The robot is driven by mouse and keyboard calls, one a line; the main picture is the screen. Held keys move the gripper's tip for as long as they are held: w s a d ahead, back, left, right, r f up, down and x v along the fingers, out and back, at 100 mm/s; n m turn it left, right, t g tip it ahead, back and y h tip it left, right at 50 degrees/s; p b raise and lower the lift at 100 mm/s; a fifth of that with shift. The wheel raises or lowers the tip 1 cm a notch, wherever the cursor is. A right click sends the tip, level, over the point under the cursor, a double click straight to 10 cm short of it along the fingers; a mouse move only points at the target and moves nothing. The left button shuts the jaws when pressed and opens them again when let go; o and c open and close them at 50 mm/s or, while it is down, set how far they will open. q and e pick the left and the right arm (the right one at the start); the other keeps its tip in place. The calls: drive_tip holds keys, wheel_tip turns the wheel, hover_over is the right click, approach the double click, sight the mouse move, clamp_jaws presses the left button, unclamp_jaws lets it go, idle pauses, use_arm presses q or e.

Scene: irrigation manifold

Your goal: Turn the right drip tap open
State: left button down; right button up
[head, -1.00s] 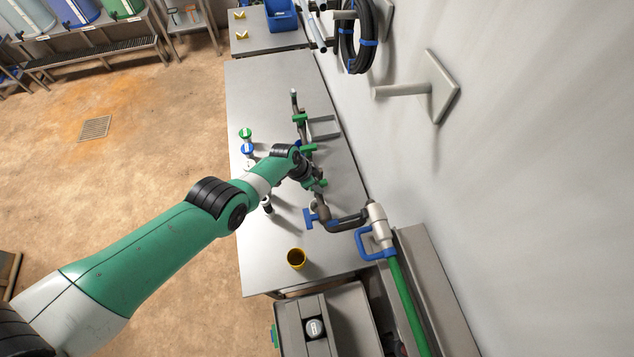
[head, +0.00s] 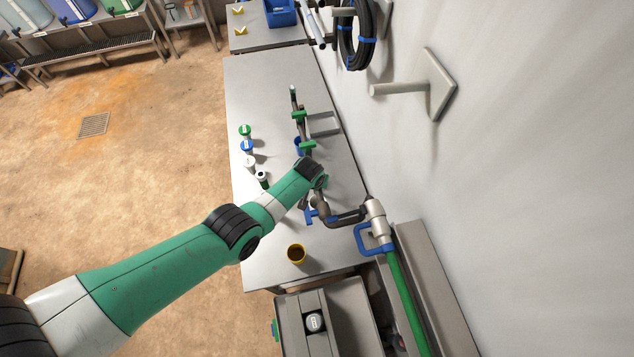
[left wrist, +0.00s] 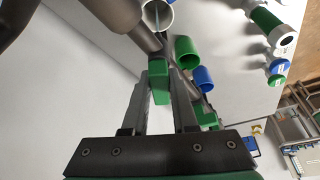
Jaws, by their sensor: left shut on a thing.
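My left gripper (left wrist: 160,85) is shut on a green tap handle (left wrist: 159,82), which sits between its two fingers in the left wrist view. In the head view my wrist hides this handle and the fingertips. The grey manifold pipe (head: 303,130) runs along the table, with a green tap (head: 299,115) and another green tap (head: 307,145) farther back. A blue valve handle (head: 310,216) is just in front of my gripper. A white cup (left wrist: 157,17) with a thin pale line over it, a green cup (left wrist: 187,50) and a blue cup (left wrist: 203,78) stand beside the pipe.
Several capped containers, one green-topped (head: 245,131), line the table's left side. A yellow cup (head: 296,254) stands at the front. A blue-handled valve (head: 367,240) with a green hose (head: 405,300) is at the right by the wall. The table (head: 260,90) is clear at its back left.

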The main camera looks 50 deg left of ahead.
use_arm(q)
drive_tip(key=shift+f+n+g, duration=0.1)
drive_tip(key=shift+n+g, duration=0.2)
drive_tip(key=shift+n, duration=0.6)
drive_tip(key=shift+n+g+y+b, duration=0.3)
drive_tip(key=shift+n+y+b, duration=0.25)
drive_tip(key=shift+n, duration=0.35)
drive_tip(key=shift+f+n+g+b, duration=0.15)
drive_tip(key=shift+n+g+b, duration=0.15)
drive_tip(key=shift+n+b, duration=0.85)
drive_tip(key=shift+n+y+b, duration=0.25)
drive_tip(key=shift+n+b, duration=0.1)
drive_tip(key=shift+r, duration=0.2)
drive_tip(key=c, duration=0.7)
unclamp_jaws()
drive_tip(key=shift+d, duration=0.1)
drive_tip(key=shift+w, duration=0.1)
drive_tip(key=shift+r, duration=0.15)
